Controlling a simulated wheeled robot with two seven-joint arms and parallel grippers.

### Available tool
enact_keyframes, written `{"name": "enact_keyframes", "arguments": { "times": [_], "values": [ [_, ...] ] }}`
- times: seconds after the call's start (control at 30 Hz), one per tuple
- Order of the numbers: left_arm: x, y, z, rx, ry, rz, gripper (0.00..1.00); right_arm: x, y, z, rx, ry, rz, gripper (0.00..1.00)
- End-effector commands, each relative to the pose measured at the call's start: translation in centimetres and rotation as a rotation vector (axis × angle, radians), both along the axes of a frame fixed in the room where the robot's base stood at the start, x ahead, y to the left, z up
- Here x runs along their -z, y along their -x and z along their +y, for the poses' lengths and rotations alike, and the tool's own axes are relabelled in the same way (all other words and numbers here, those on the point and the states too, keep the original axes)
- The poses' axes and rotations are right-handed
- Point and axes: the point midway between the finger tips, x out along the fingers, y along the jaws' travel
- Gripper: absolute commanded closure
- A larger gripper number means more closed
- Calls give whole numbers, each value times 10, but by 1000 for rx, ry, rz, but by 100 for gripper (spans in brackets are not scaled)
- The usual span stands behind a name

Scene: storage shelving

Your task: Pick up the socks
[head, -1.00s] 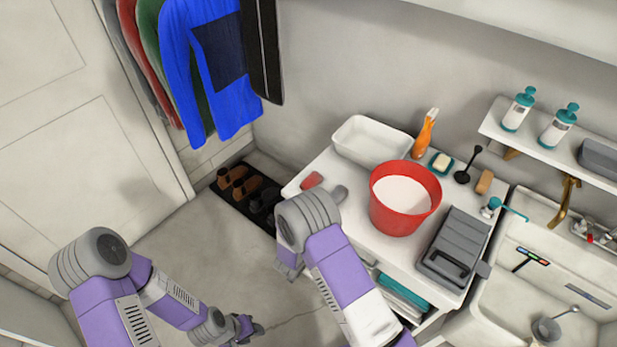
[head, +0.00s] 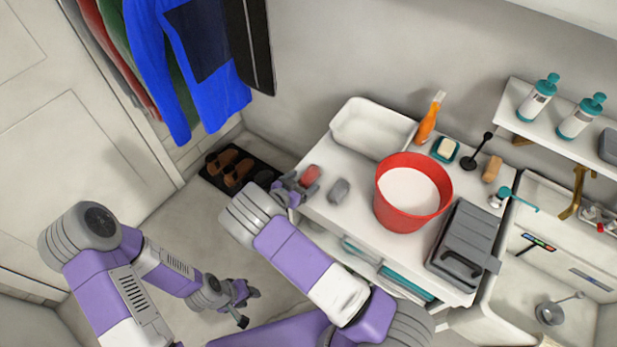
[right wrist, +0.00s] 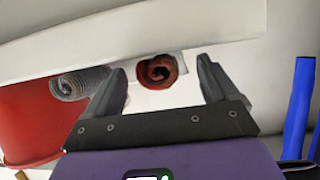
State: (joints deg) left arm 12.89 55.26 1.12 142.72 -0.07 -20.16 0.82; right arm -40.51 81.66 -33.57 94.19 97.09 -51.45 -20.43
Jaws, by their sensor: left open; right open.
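A rolled red sock (head: 310,174) and a rolled grey sock (head: 339,191) lie on the white counter near its left end. The right wrist view shows the red roll (right wrist: 157,71) end-on between the fingers' line of sight, with the grey roll (right wrist: 80,83) to its left. My right gripper (head: 300,184) is open and empty at the counter's left edge, close to the red sock; whether it touches the sock cannot be told. My left gripper (head: 246,297) is open and empty, low over the floor.
A red bucket (head: 412,220) stands right of the grey sock. A white basin (head: 345,135) is behind the socks and a grey case (head: 465,245) is at the counter's right. Shoes on a dark mat (head: 210,177) lie on the floor to the left.

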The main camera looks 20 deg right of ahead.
Motion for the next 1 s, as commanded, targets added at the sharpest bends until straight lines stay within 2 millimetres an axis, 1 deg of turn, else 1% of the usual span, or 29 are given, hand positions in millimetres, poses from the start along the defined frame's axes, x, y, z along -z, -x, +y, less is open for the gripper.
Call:
{"name": "enact_keyframes", "arguments": {
  "times": [0.1, 0.3, 0.33, 0.7, 0.9, 1.0],
  "values": [
    [1, 0, 0, 0, 0, 0, 57, 3, -5, -6, -1, 0, 0, 13],
    [1, 0, 0, 0, 0, 0, 57, 3, -5, -7, -1, -1, 0, 13],
    [1, 0, 0, 0, 0, 0, 57, 3, -5, -7, -1, -1, 0, 14],
    [1, 0, 0, 0, 0, 0, 57, 3, -5, -7, -1, -1, 0, 70],
    [1, 0, 0, 0, 0, 0, 57, 3, -5, -7, -1, -1, -1, 70],
    [0, 0, 0, 0, 0, 0, 57, -2, -5, -7, 0, -1, -2, 70]
  ]
}}
